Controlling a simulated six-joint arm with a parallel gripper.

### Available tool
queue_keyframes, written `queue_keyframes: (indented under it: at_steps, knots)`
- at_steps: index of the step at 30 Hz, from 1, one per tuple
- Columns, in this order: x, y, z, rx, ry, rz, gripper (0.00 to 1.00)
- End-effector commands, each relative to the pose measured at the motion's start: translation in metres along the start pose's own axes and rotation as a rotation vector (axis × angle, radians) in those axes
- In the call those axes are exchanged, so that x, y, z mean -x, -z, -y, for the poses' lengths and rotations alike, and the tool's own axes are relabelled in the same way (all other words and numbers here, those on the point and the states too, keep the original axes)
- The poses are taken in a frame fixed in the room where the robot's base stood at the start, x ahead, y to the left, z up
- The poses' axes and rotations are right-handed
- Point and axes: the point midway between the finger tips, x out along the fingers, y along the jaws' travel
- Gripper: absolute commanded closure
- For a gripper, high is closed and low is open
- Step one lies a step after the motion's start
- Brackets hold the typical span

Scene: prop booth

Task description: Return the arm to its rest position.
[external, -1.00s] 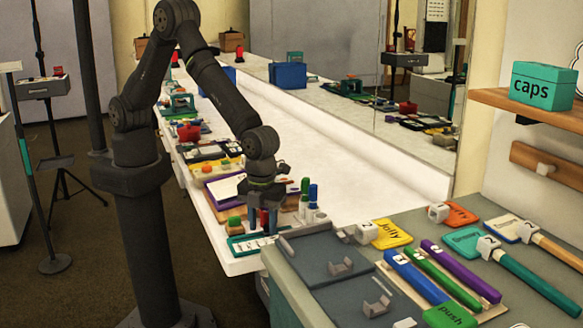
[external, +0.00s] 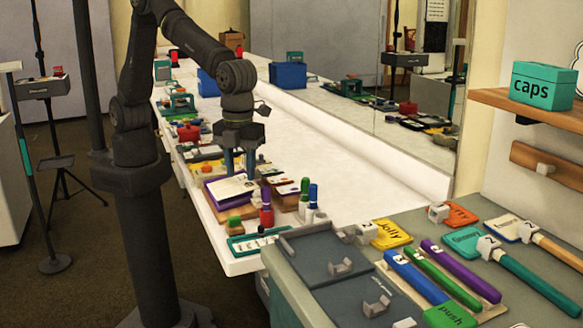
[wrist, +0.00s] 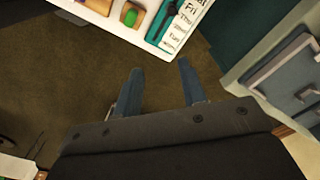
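My gripper (external: 240,172) is raised above the long white counter (external: 345,165), over the area of the notepad and small boxes. Its two blue fingers stand apart with nothing between them. In the wrist view my gripper (wrist: 159,70) is open and empty too, with brown floor behind the fingers.
Blue and green markers (external: 312,197) stand to the right of the red one. A white notepad (external: 231,187) lies on a purple box to the left. The teal day strip (external: 262,240) lies at the counter's front end. Open floor lies left of the counter.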

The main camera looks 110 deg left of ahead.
Motion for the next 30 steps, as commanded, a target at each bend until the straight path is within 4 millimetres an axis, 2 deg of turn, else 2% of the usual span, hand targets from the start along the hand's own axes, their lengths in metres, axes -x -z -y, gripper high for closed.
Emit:
queue_keyframes:
  at_steps: [3, 18, 30]
  knots:
    - [0.025, 0.000, 0.001, 0.000, 0.004, -0.002, 0.62]
    - [0.065, -0.014, -0.046, 0.141, 0.080, -0.028, 0.62]
    - [0.090, -0.026, -0.083, 0.249, 0.135, -0.058, 0.62]
